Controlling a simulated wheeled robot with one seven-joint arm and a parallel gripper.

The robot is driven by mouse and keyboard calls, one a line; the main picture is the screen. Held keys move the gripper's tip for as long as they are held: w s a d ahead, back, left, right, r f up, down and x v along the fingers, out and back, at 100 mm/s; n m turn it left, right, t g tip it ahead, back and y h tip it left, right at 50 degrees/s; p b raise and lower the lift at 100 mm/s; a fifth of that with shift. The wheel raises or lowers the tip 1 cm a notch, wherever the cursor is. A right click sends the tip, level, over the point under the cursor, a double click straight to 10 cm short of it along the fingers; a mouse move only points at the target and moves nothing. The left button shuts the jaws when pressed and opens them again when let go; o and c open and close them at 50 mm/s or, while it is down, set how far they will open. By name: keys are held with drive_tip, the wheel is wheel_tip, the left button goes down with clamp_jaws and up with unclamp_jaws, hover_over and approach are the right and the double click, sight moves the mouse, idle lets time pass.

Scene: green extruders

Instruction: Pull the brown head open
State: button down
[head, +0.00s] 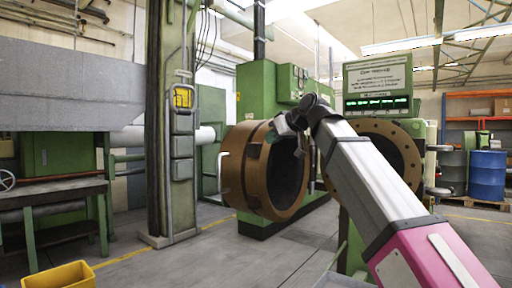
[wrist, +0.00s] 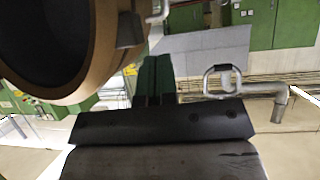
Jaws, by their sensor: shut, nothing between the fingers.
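The brown head (head: 236,165) is a thick, hollow brown cylinder beside the green extruder, its dark opening turned to the right. A pale handle (head: 222,173) is on its left side. In the wrist view the brown head (wrist: 97,75) fills the upper left, with a dark bracket on its rim. My gripper (head: 283,126) is at the head's upper rim in the head view; whether it touches cannot be told. In the wrist view my gripper (wrist: 154,62) has its dark fingers together, with nothing held, just right of the rim.
A green extruder (head: 257,92) stands behind the head. A brown drilled flange (head: 404,150) is partly behind my arm. A green-grey pillar (head: 170,130) stands left of the head. A yellow bin (head: 60,275) is at lower left. Floor between pillar and bin is clear. Blue barrels (head: 487,175) stand right.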

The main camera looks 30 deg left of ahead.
sight(221, 157)
drive_tip(key=x, duration=1.3)
drive_tip(key=a, duration=0.3)
drive_tip(key=w+a, duration=0.1)
drive_tip(key=a, duration=0.3)
drive_tip(key=w+a, duration=0.1)
drive_tip(key=a, duration=0.2)
drive_tip(key=shift+a, duration=0.4)
drive_tip(key=shift+w+a, duration=0.1)
drive_tip(key=shift+a, duration=0.25)
drive_tip(key=shift+d, duration=0.15)
drive_tip(key=s+v, duration=0.2)
drive_tip(key=v, duration=1.1)
drive_tip(key=shift+s+r, duration=0.2)
drive_tip(key=shift+s, duration=0.25)
